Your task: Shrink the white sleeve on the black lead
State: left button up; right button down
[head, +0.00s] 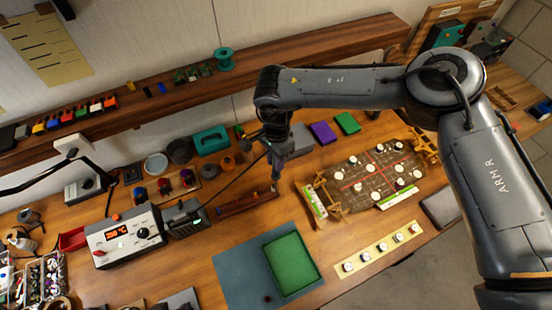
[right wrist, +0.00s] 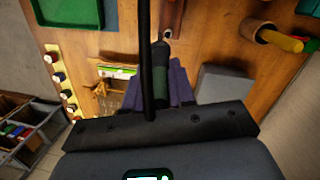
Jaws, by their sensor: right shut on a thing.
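My right gripper (head: 276,152) points down over the bench and is shut on a dark handpiece (head: 275,178), probably a hot-air tool. In the right wrist view the handpiece (right wrist: 160,60) shows a dark barrel with a greenish band, and a black cable crosses in front of it. Its tip is above or beside a reddish-brown wooden holder (head: 245,204); I cannot tell whether they touch. The black lead and white sleeve are too small or hidden to make out. My left gripper is not in view.
A grey station (head: 125,236) with a lit red display stands left of the holder, beside a dark unit (head: 184,217). A green tray (head: 291,265) lies on a blue-grey mat (head: 237,272) in front. A shelf (head: 190,82) runs behind.

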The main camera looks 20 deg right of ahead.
jog(key=shift+f, duration=0.5)
dwell(0.8)
dwell(0.4)
jog(key=shift+r, duration=0.1)
